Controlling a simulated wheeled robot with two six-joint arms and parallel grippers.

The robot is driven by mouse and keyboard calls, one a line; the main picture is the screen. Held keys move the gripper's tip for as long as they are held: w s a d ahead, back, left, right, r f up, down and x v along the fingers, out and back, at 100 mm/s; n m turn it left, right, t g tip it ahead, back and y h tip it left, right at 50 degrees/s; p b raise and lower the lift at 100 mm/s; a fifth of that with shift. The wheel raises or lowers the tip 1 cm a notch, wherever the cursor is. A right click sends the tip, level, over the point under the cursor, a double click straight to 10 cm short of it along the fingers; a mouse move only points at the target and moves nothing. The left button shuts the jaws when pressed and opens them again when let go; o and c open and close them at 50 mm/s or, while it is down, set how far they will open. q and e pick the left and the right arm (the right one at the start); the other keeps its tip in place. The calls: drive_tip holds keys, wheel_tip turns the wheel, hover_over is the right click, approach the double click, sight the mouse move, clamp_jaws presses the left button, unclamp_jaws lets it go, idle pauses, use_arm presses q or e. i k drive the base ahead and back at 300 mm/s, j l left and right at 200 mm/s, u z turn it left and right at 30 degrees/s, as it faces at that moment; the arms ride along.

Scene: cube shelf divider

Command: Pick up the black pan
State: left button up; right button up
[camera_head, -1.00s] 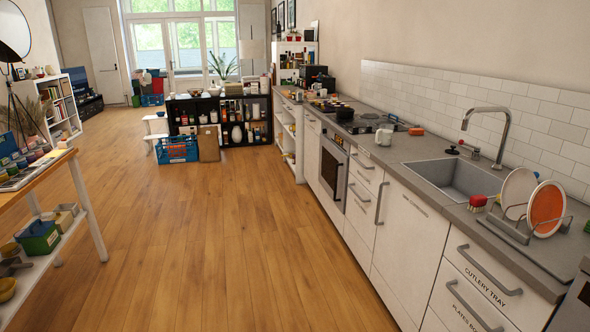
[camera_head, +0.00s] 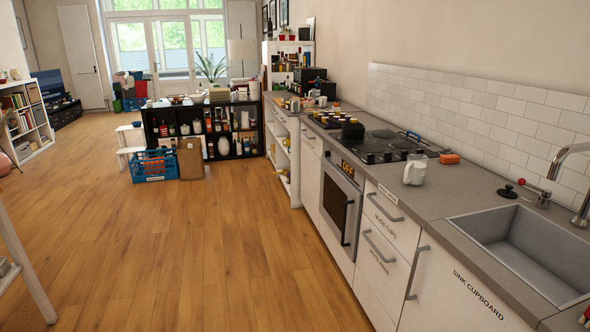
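A dark round pan or pot (camera_head: 352,130) sits at the near-left part of the black hob (camera_head: 385,143) on the grey counter. It is small in view, and I cannot make out a handle or be sure that it is the black pan. Neither of my grippers shows in the head view.
The oven (camera_head: 338,205) is below the hob. A pale mug or jug (camera_head: 414,170), an orange sponge (camera_head: 449,158) and the sink (camera_head: 525,245) are on the nearer counter. A blue crate (camera_head: 155,165) stands at the far shelf. The wooden floor (camera_head: 190,250) is clear alongside the cabinets.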

sight(349, 131)
drive_tip(key=i+j+z, duration=0.1)
drive_tip(key=i, duration=1.65)
